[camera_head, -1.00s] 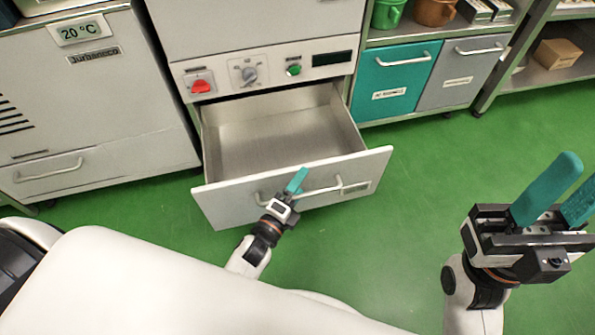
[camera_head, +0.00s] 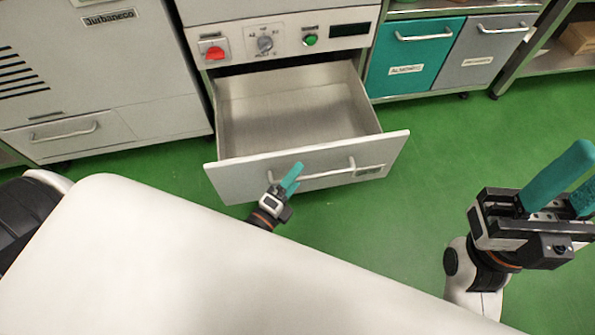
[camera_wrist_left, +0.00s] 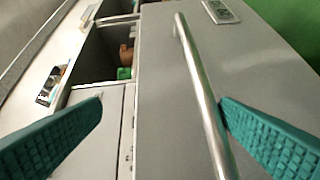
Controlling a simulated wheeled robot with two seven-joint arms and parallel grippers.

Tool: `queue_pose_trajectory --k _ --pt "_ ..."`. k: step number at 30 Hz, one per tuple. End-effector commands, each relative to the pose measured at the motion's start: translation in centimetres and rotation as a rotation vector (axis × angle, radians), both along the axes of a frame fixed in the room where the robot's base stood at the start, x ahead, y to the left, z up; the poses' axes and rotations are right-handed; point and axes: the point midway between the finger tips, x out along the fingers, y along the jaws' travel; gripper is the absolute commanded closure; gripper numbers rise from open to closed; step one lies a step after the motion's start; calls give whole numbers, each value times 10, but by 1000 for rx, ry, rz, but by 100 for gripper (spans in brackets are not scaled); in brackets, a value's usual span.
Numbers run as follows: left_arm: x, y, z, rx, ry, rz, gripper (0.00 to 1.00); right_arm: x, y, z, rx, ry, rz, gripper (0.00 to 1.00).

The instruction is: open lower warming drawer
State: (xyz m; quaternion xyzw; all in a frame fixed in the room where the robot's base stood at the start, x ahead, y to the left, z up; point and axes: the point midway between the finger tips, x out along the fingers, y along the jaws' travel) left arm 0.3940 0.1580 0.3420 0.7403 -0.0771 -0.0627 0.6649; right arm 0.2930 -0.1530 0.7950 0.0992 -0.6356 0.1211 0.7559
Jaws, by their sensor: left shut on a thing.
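The lower warming drawer (camera_head: 240,182) is pulled out below a control panel, and its bare metal inside (camera_head: 290,115) shows no contents. Its bar handle (camera_head: 325,174) runs across the white front. My left gripper (camera_head: 293,178) is at the left part of this handle, shut on it. In the left wrist view, the handle (camera_wrist_left: 200,90) runs between the two teal fingers, close against the right one. My right gripper (camera_head: 572,185) is at the right edge of the head view, away from the drawer. Its teal fingers are apart, with nothing between them.
The control panel (camera_head: 285,43) has a red switch, a dial and a green button. A white cabinet (camera_head: 80,75) stands left. A teal bin (camera_head: 412,62) and a grey bin (camera_head: 485,55) are at the right. Green floor (camera_head: 430,170) is clear between drawer and right arm.

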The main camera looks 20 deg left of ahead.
Motion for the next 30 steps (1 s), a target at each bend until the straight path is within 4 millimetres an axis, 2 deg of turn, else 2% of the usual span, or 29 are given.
queue_pose_trajectory --k 1,5,7,8,9,30 --pt "-1 0 9 -3 -23 -3 36 0 0 1 0 3 0 64" --pt "-11 2 7 -3 -23 -3 35 0 0 0 0 10 0 64" --pt "-15 3 7 -3 -23 -3 42 0 0 -1 0 14 0 64" --pt "-17 3 7 -3 -23 -3 52 0 0 -1 0 15 0 64" --pt "-20 3 6 -3 -23 -3 66 0 0 -2 0 17 0 64" --pt "-67 12 -5 -2 -12 -3 66 -1 -1 -2 1 14 0 64"
